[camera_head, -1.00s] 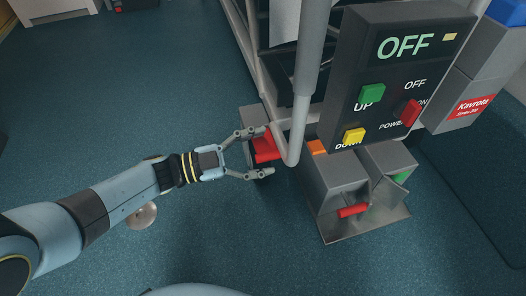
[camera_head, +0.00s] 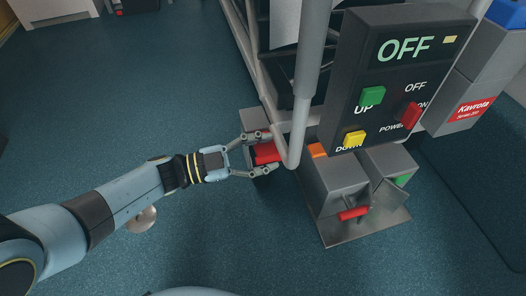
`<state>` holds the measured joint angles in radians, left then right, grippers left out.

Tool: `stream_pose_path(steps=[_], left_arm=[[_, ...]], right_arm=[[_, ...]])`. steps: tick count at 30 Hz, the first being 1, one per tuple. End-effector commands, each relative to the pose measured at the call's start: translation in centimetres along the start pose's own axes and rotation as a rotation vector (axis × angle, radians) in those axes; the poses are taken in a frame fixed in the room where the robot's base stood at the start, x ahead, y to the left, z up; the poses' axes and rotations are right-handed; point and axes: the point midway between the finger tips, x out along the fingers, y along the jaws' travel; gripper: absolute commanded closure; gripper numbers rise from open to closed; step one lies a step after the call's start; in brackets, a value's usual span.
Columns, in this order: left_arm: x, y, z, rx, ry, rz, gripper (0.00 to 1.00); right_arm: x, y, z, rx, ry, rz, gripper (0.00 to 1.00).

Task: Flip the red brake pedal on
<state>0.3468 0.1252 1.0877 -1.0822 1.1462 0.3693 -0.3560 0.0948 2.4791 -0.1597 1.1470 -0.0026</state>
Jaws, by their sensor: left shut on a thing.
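A red pedal (camera_head: 265,153) sticks out from a grey block (camera_head: 253,119) low at the ramp's frame, left of the thick grey post. My left gripper (camera_head: 268,153) reaches in from the left and is shut on this pedal, one finger on its upper side and one on its lower side. A second red pedal (camera_head: 353,213) sits at the front of a grey foot-pedal housing (camera_head: 333,186) to the right. My right gripper is not in view.
A grey post (camera_head: 313,60) bends down just right of my left gripper. A dark control panel (camera_head: 397,75) with green, yellow and red buttons stands above the foot pedals and reads OFF. An orange part (camera_head: 317,149) shows under it. The blue floor at left is clear.

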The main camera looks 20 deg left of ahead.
Motion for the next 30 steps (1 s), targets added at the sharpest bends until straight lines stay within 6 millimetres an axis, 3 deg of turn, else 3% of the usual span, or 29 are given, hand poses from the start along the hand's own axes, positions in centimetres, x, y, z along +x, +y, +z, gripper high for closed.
stream_pose_path(steps=[5,16,27,28,30], left_arm=[[-0.1,0.4,0.3,0.007,-0.007,0.002,1.0],[-0.1,1.8,2.3,0.306,-0.012,0.005,1.0],[-0.2,1.9,2.6,0.338,-0.013,0.005,1.0],[-0.2,1.9,2.6,0.338,-0.013,0.005,0.53],[-0.2,1.9,2.6,0.338,-0.013,0.005,0.44]], right_arm=[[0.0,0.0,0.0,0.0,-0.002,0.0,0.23],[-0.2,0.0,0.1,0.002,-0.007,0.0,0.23],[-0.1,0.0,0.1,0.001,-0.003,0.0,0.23],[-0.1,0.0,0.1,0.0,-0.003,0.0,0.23],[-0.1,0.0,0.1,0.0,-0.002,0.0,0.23]])
